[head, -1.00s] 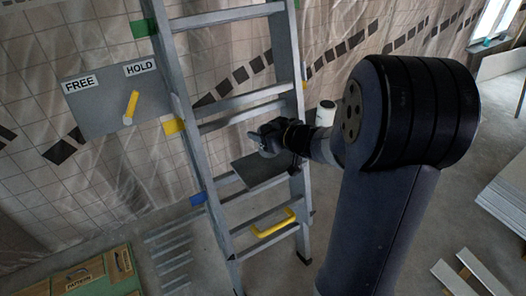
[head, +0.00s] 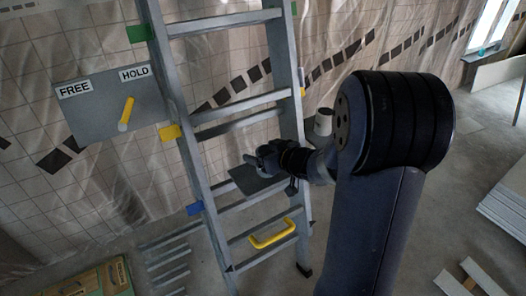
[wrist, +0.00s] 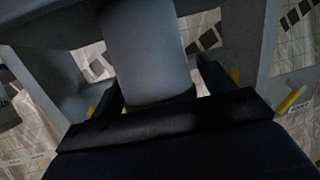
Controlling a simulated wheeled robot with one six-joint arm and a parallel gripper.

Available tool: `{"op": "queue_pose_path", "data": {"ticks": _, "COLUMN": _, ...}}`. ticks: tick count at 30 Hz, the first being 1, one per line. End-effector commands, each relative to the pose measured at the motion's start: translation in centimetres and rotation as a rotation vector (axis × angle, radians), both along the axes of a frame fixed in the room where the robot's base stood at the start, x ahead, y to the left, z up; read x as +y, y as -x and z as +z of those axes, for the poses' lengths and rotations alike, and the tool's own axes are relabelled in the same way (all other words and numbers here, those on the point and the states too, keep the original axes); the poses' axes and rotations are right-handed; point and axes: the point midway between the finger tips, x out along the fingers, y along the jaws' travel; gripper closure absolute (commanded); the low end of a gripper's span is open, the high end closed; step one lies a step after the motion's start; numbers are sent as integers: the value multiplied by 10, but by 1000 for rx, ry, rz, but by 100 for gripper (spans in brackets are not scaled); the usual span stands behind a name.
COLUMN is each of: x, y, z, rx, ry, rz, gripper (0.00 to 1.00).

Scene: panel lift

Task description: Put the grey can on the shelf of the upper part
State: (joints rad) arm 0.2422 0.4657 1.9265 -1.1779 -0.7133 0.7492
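The grey can (wrist: 147,50) fills the middle of the wrist view, between the two dark fingers of my gripper (wrist: 160,80). The fingers sit close along its sides, and my gripper looks shut on it. Its far end is not clearly seen. In the head view my gripper (head: 264,160) is at the ladder (head: 187,152), just above a dark flat shelf (head: 250,184) between the rails. The can cannot be made out there, and whether it touches the shelf cannot be told.
A grey panel (head: 95,113) marked FREE and HOLD has a yellow lever (head: 126,114) near HOLD. A yellow handle (head: 273,234) is on a lower rung. A bucket (head: 323,122) stands behind the ladder. Boards (head: 505,208) lie at the right.

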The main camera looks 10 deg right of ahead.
Motion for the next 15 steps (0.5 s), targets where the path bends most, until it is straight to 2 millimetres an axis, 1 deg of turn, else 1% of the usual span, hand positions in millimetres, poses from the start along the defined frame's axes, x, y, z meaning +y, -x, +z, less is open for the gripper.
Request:
{"op": "queue_pose_path", "data": {"ticks": 7, "x": 0, "y": 0, "z": 1, "rx": 0, "ry": 0, "rz": 0, "gripper": 21}}
{"op": "queue_pose_path", "data": {"ticks": 10, "x": -1, "y": 1, "z": 6, "rx": -1, "ry": 0, "rz": -1, "gripper": 21}}
{"op": "queue_pose_path", "data": {"ticks": 14, "x": -9, "y": 16, "z": 14, "rx": -1, "ry": 0, "rz": -3, "gripper": 21}}
{"op": "queue_pose_path", "data": {"ticks": 15, "x": -13, "y": 23, "z": 17, "rx": -1, "ry": 0, "rz": -5, "gripper": 21}}
